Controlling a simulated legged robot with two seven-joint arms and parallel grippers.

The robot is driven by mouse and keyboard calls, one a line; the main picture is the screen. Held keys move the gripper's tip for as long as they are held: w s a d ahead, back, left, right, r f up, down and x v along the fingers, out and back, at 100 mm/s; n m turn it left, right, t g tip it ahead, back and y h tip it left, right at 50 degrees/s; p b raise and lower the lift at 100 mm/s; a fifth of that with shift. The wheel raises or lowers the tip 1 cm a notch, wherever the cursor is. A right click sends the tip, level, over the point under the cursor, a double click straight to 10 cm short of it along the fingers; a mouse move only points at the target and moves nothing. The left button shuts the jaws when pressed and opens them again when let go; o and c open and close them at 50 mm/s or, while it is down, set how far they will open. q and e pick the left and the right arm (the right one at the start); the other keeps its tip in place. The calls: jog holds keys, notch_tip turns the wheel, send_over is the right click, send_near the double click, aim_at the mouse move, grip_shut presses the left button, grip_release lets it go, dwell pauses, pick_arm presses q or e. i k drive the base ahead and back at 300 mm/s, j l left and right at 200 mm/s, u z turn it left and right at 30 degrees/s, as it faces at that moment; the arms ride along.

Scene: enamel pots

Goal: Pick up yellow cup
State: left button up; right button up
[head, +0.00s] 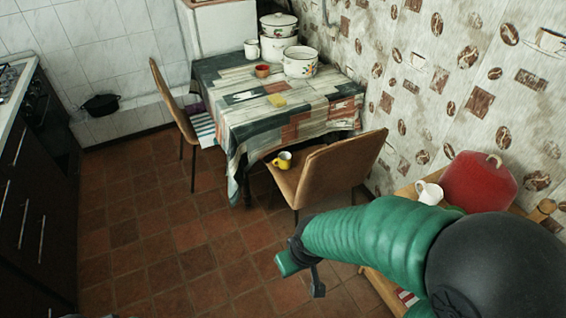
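A yellow cup (283,160) stands on the tan seat of the chair (338,168) at the near right side of the table. Its inside looks pale. My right arm comes in from the right in green and black. My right gripper (302,278) is in front of and below that chair in the picture, apart from the cup. Its two fingers stand apart with only floor seen between them. My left gripper is not in view.
A cloth-covered table (275,108) holds white pots (299,63), a white mug (252,49) and an orange-brown cup (262,71). Another chair (172,105) stands at its left. A red pot (478,182) and white cup (429,193) are at right. The tiled floor at left is clear.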

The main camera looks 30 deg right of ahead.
aim_at(284, 158)
jog(key=i+z, duration=0.35)
jog(key=z, duration=0.15)
jog(key=i+j+z, duration=0.15)
jog(key=i+z, duration=0.15)
jog(key=z, duration=0.2)
jog(key=i+j+z, duration=0.15)
jog(key=i+j, duration=0.8)
jog(key=i+j+z, duration=0.2)
jog(key=i+j, duration=0.9)
